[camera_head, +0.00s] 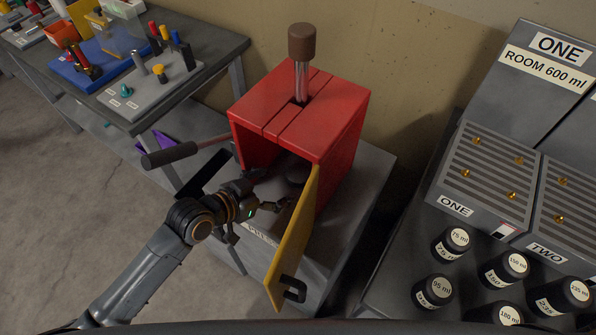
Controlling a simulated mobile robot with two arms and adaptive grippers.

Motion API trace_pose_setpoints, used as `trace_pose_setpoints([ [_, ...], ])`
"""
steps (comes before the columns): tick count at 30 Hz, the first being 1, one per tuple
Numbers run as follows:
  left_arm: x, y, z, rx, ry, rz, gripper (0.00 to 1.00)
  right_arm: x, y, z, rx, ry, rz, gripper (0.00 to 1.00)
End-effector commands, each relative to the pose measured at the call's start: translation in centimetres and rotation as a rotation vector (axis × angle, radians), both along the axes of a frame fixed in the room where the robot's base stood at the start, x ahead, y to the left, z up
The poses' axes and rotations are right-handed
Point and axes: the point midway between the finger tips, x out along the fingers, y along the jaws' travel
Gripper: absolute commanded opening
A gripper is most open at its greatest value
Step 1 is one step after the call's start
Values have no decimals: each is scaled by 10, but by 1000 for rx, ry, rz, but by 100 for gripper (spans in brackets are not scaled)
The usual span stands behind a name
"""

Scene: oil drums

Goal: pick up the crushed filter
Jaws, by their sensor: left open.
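The red press (338,127) stands on a grey stand, with its yellow door (293,245) swung open toward me. A dark round shape (297,173) shows in the shade inside the press. It may be the crushed filter or part of the press; I cannot tell which. My left gripper (277,204) is open at the front opening of the press, left of the yellow door and just short of the dark shape. I see nothing held in it. My right gripper is out of view.
A lever with a brown grip (170,154) sticks out left of the press. A brown-capped post (302,45) rises from its top. A bench (185,85) with small parts stands at the left. Several labelled black jars (437,290) and slotted grey trays (490,165) are at the right.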

Motion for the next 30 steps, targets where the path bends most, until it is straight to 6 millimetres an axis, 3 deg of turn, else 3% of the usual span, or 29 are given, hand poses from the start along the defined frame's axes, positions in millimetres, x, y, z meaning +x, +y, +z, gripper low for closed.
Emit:
trace_pose_setpoints([
  [18, 43, -40, -24, 0, 1, 0, 83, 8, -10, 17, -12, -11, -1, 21],
  [29, 47, -45, -28, 1, -1, 0, 83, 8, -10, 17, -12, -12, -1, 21],
  [30, 47, -45, -28, 1, -1, 0, 75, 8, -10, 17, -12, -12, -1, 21],
])
